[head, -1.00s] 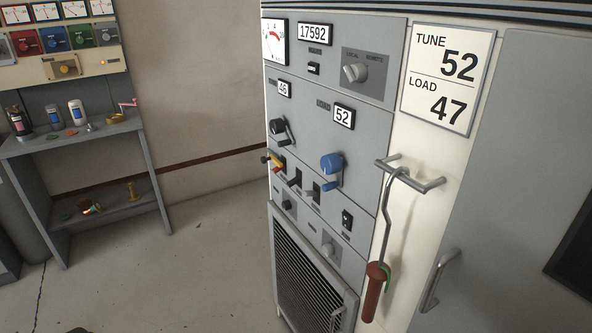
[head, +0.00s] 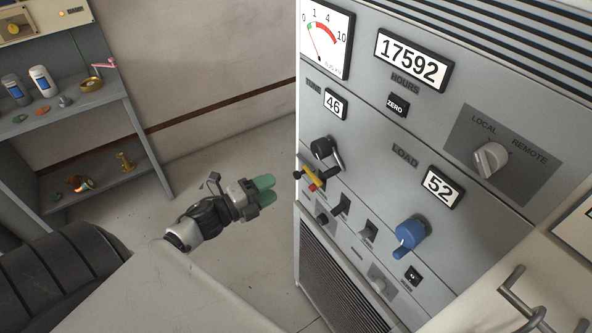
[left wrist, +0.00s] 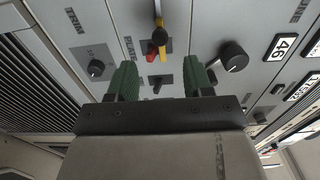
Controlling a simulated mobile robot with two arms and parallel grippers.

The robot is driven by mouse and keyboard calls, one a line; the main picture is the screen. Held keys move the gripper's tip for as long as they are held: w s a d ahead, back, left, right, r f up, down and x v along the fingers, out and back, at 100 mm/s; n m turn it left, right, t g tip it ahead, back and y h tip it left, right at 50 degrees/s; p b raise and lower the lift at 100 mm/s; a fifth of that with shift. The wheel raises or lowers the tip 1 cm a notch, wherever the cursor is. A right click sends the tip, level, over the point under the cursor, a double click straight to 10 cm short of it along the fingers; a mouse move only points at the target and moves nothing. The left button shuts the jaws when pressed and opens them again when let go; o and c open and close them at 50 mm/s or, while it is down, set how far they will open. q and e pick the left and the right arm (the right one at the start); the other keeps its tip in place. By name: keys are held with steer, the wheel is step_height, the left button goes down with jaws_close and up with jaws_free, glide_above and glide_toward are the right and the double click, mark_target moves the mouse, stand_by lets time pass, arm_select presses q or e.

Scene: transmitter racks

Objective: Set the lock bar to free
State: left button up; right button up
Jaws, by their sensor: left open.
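The yellow bar (head: 312,177), which looks like the lock bar, is on the grey rack front below the TUNE crank (head: 324,149). A red part and a dark knob sit close beside it. In the left wrist view the yellow bar (left wrist: 162,50) stands beyond my fingertips, with the red knob (left wrist: 152,48) next to it; its exact setting is hard to read. My left gripper (head: 264,189) has green fingers and is just left of the rack, apart from the bar. In the left wrist view its fingers (left wrist: 161,80) are spread and empty. My right gripper is out of view.
Toggle switches (head: 368,232), a blue LOAD knob (head: 409,236) and a LOCAL/REMOTE knob (head: 490,158) stick out from the rack. A metal bracket (head: 522,300) is at lower right. A grey shelf (head: 85,98) with small items stands at left. The floor between is clear.

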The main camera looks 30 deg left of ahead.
mark_target(295, 176)
arm_select(q)
steer(key=p+x, duration=0.2)
steer(key=x, duration=0.6)
steer(key=shift+w+d, duration=0.2)
steer(key=shift+w, duration=0.1)
steer(key=c, duration=0.4)
jaws_close()
